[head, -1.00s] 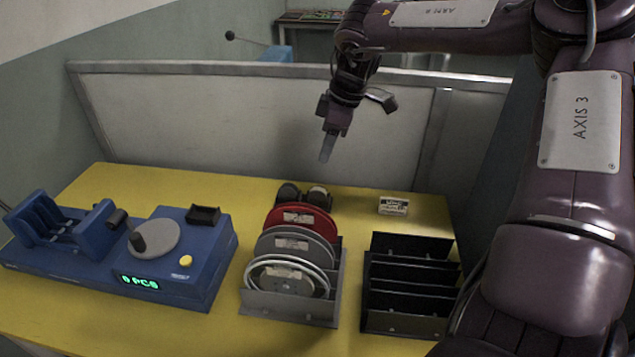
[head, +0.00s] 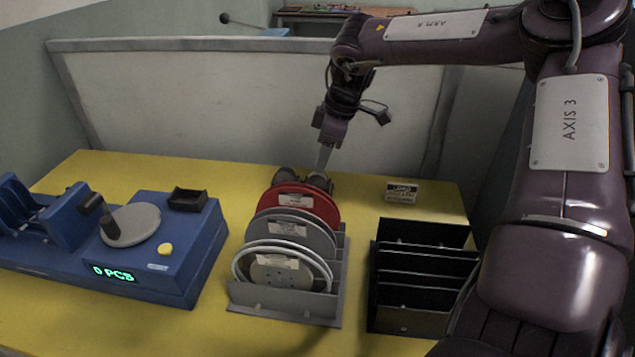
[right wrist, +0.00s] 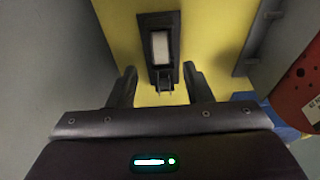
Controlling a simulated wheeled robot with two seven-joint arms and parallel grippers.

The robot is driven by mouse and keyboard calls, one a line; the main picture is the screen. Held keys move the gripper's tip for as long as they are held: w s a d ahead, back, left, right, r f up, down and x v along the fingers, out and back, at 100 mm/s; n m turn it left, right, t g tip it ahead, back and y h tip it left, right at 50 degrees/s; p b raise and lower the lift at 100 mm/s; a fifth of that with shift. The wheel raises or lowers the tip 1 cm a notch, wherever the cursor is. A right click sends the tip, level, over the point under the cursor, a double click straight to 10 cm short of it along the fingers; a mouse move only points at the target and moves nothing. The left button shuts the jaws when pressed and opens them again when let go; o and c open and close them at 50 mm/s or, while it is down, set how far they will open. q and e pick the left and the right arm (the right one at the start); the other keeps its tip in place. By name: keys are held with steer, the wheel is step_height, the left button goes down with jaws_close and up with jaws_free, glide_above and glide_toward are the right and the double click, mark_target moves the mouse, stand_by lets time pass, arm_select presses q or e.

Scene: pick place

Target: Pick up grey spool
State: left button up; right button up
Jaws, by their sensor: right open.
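The grey spool (head: 313,237) stands upright in the middle of a grey rack (head: 285,303), between a red spool (head: 322,206) behind it and a pale-rimmed spool (head: 245,262) in front. The spools partly overlap in the head view. My right gripper (head: 323,158) points down behind the red spool, apart from the grey spool. In the right wrist view its two fingers (right wrist: 160,88) are apart with nothing held. The red spool (right wrist: 300,88) shows at that view's right edge; I cannot make out the grey spool there. My left gripper is not in view.
A small dark holder with a pale top (right wrist: 160,50) lies below my right gripper, behind the rack. An empty black rack (head: 415,320) stands right of the spools. A blue machine (head: 150,270) stands left on the yellow table (head: 225,175). A small labelled box (head: 402,192) sits at the back right.

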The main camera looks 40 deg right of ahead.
mark_target(316, 179)
steer(key=x, duration=0.4)
steer(key=shift+s, duration=0.2)
steer(key=shift+w+f, duration=0.2)
steer(key=shift+f, duration=0.4)
steer(key=shift+c, duration=0.4)
jaws_close()
